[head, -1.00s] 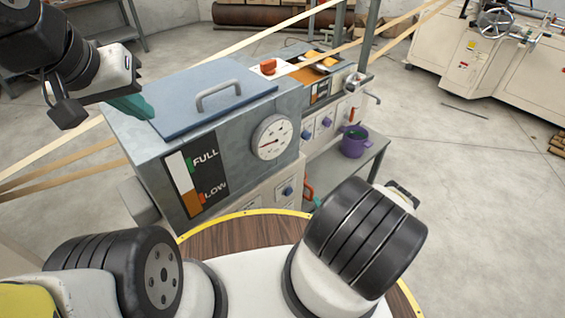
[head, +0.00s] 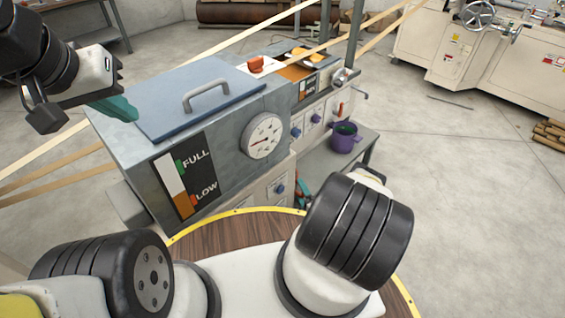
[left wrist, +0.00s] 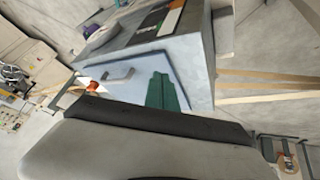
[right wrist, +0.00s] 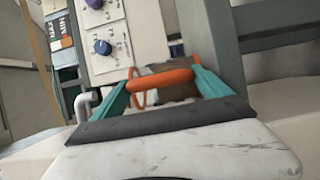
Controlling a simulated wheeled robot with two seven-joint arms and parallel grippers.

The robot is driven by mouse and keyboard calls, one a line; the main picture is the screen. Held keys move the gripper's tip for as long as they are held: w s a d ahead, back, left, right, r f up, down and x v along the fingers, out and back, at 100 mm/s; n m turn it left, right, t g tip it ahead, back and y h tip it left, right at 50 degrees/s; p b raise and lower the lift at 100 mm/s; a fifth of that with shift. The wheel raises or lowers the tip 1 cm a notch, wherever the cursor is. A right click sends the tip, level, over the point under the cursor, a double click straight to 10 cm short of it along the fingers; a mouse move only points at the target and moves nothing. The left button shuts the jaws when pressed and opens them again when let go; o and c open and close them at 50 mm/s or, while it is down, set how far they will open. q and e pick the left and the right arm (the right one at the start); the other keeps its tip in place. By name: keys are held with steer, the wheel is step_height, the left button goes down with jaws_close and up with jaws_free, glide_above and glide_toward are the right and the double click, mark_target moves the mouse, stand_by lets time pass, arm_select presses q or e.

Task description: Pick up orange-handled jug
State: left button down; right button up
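The orange-handled jug's handle (right wrist: 163,80) lies crosswise between the teal fingers of my right gripper (right wrist: 163,88) in the right wrist view. The fingers are wide apart, one near each end of the handle; I cannot tell whether they touch it. A thin orange loop and a brown and white surface show behind the handle, and the rest of the jug is hidden. In the head view my right arm hides most of this gripper. My left gripper (head: 118,107) has its teal fingers together above the grey tank's lid, and it also shows in the left wrist view (left wrist: 162,92).
The grey tank (head: 205,140) with FULL and LOW marks and a dial stands ahead. A purple pot (head: 343,140) stands on a grey shelf (head: 362,150) to its right. Pale belts cross behind the tank. The floor at the right is open.

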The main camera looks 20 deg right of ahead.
steer(key=c, duration=1.4)
steer(key=shift+r, duration=0.2)
steer(key=shift+d+r, duration=0.1)
steer(key=shift+r, duration=0.4)
steer(key=shift+s+d+r, duration=0.1)
steer(key=shift+s+r, duration=0.1)
steer(key=shift+r, duration=0.4)
steer(key=shift+s+d+r, duration=0.1)
steer(key=shift+s+r, duration=0.1)
steer(key=shift+r, duration=0.35)
steer(key=s+d+r, duration=0.1)
steer(key=s+d, duration=0.6)
steer(key=s, duration=0.6)
steer(key=shift+s+r, duration=0.15)
steer(key=shift+r, duration=0.05)
